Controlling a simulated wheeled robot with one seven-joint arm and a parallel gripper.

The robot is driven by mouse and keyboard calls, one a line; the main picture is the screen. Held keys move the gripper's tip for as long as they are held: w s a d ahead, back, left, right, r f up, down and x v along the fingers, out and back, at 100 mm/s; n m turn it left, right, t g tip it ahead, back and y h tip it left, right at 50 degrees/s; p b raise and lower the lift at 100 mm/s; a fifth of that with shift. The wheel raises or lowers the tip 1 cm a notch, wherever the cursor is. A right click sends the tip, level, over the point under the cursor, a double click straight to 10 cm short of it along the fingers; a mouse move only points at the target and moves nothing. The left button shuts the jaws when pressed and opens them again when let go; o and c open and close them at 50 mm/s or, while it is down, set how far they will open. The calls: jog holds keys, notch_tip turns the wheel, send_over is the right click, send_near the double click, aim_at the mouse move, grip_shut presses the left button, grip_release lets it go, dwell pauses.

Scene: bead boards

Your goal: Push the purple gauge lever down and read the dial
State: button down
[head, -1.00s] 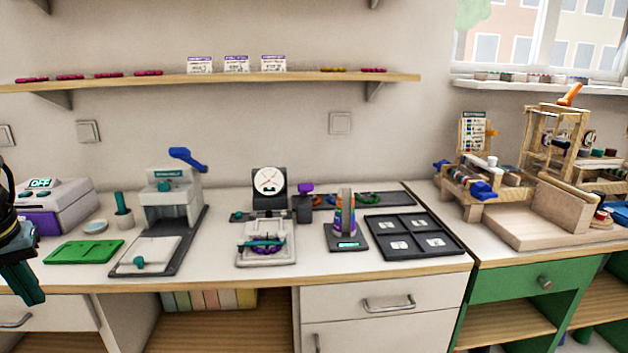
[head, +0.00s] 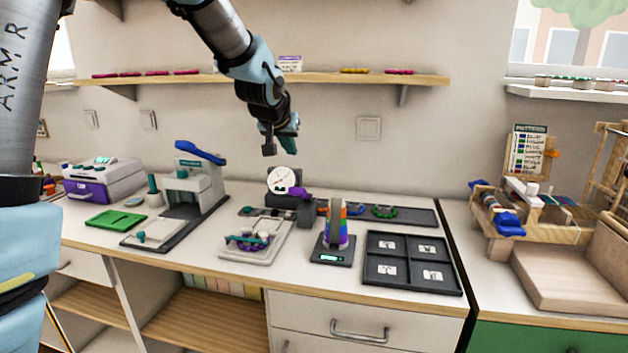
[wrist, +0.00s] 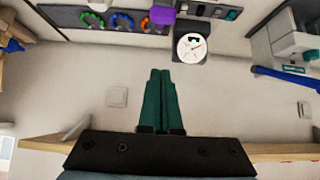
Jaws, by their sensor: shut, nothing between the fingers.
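The purple gauge lever (head: 299,193) has its knob on a dark post to the right of the round white dial (head: 281,180). The dial stands upright on a dark stand, and its needle is too small to read. In the wrist view the purple knob (wrist: 162,14) and the dial (wrist: 191,47) show near the top edge. My gripper (head: 290,150) is in the air above the dial and lever, in front of the wall and apart from both. Its green fingers (wrist: 160,73) are together and empty in the wrist view.
A pale tray (head: 247,258) with beads lies in front of the gauge. A rainbow bead stack (head: 336,232) on a dark base and a dark four-compartment tray (head: 372,284) stand to the right. A press with a blue handle (head: 199,151) stands left. A wall shelf (head: 330,80) is above.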

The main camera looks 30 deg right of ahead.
aim_at(303, 195)
jog(key=shift+d, duration=0.2)
jog(key=p+x, duration=0.3)
jog(key=x, duration=0.6)
jog(key=f, duration=0.2)
jog(key=f+p, duration=0.1)
jog(key=shift+s+a, duration=0.3)
jog(key=shift+s, duration=0.1)
jog(key=shift+s+a+f, duration=0.15)
jog(key=shift+a+f, duration=0.05)
jog(key=shift+f, duration=0.35)
jog(key=shift+f, duration=0.1)
